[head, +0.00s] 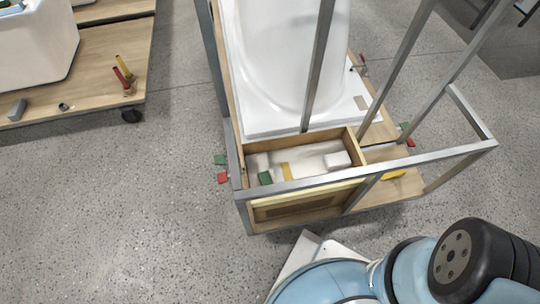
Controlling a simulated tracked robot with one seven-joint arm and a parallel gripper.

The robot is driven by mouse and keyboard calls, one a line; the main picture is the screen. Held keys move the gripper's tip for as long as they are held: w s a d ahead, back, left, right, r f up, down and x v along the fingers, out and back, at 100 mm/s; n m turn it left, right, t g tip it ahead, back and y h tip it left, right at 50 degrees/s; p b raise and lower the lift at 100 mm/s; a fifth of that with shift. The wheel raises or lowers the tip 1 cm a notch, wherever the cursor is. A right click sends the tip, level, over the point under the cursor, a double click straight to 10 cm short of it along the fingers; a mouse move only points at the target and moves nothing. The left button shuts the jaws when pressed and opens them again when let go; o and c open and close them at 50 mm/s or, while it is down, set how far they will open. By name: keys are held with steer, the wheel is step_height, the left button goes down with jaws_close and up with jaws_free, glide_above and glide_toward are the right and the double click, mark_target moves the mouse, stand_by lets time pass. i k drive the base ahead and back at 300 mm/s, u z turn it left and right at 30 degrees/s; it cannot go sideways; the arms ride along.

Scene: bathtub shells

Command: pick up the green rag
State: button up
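A small dark green piece (265,178), which looks like the green rag, lies in the open wooden box (352,148) at the front of the metal-framed cart. It is near the box's left end, beside a yellow strip (287,171). It is too small to tell whether it is folded. Other small green pieces show outside the box, one at the cart's left side (220,159) and one at its right side (404,126). My blue and black arm is at the bottom right, apart from the box. My gripper is not in view.
Metal bars (325,188) rise around the box and cross in front of it. A white bathtub shell (285,60) stands behind it. A white block (337,160) lies in the box. Another wooden cart (105,60) is at upper left. The grey floor at left is clear.

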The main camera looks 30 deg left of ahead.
mark_target(264, 177)
steer(key=u, duration=0.2)
steer(key=k, duration=1.2)
steer(key=u, duration=0.7)
steer(key=i, duration=1)
steer(key=z, duration=0.05)
